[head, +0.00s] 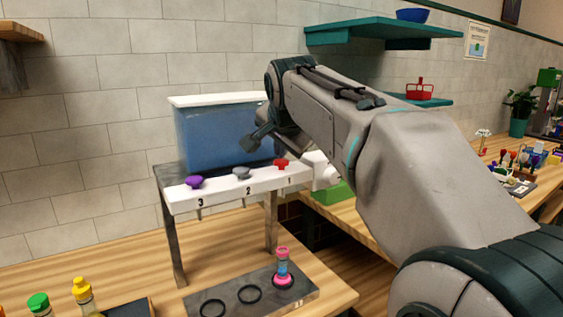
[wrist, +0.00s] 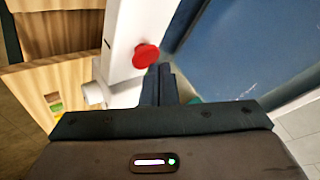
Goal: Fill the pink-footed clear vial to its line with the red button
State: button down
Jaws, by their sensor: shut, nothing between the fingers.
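The pink-footed clear vial (head: 282,267) stands upright at the right end of the dark ringed plate (head: 222,299), below the side of the dispenser marked 1. It has a pink top, and a bluish tint shows inside; its line is too small to make out. The red button (head: 281,163) sits on the white bar above the number 1. It also shows in the wrist view (wrist: 146,56), just beyond my fingertips. My gripper (wrist: 160,72) is shut and empty, close to the red button; I cannot tell whether they touch. In the head view my arm partly hides it.
A blue water tank (head: 215,135) with a white lid stands behind the bar. A grey button (head: 241,173) and a purple button (head: 195,182) sit left of the red one. Yellow-capped (head: 82,290) and green-capped (head: 38,302) bottles stand at front left.

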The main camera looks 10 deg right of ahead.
aim_at(281, 163)
jog(key=shift+f+b, duration=0.5)
jog(key=shift+f, duration=0.1)
dwell(0.3)
dwell(0.4)
jog(key=shift+r+p, duration=0.9)
jog(key=shift+r, duration=0.1)
notch_tip(281, 163, up, 5)
jog(key=p, duration=0.4)
jog(key=shift+r, duration=0.1)
jog(key=shift+p, duration=0.35)
dwell(2.7)
jog(key=r+n+y+p, duration=0.1)
jog(key=n+p, duration=0.1)
jog(key=p, duration=0.2)
jog(key=r+n+y+p, duration=0.1)
jog(key=n+y+p, duration=0.1)
jog(key=p, duration=0.2)
jog(key=r+n+y+p, duration=0.1)
jog(key=p, duration=0.3)
jog(key=shift+d+r+n+g+y, duration=0.35)
jog(key=shift+r+n+g+y, duration=0.05)
